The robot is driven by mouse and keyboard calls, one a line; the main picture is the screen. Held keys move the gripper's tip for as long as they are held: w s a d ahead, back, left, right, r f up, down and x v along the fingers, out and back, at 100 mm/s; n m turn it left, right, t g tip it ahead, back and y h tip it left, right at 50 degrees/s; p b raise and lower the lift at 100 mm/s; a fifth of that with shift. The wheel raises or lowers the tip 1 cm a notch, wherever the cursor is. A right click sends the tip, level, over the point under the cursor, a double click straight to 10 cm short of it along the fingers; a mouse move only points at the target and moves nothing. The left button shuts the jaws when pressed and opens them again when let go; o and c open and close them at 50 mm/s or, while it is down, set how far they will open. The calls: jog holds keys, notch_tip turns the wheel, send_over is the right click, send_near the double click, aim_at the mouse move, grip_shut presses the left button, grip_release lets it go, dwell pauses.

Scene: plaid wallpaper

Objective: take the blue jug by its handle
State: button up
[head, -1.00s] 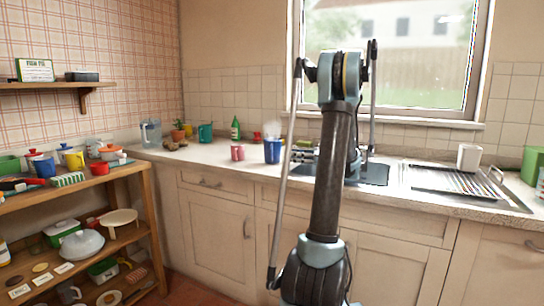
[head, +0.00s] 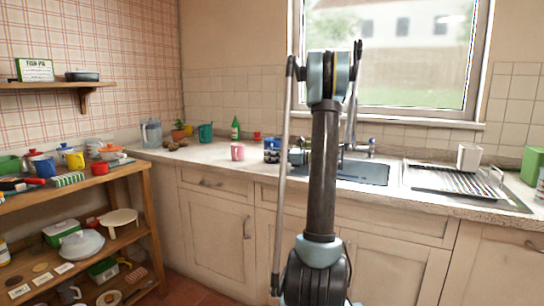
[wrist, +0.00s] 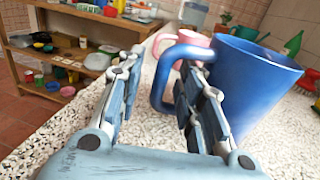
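The blue jug (wrist: 255,85) stands upright on the worktop at the right of the wrist view, with its handle (wrist: 157,88) pointing left toward my gripper. In the head view the jug (head: 270,158) is partly hidden behind my gripper. My gripper (wrist: 163,65) is open, its two fingers well apart. The handle's outer bar shows between them, closer to the right finger, which overlaps the handle's opening. I cannot tell whether that finger touches the handle.
A pink mug (wrist: 180,45) stands just beyond the handle; it also shows in the head view (head: 237,151). The sink (head: 360,172) is to the right. Speckled worktop (wrist: 60,128) is clear on the left.

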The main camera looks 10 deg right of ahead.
jog(key=shift+a, duration=0.15)
jog(key=shift+c, duration=0.4)
grip_shut()
jog(key=shift+w+r, duration=0.1)
jog(key=shift+r, duration=0.1)
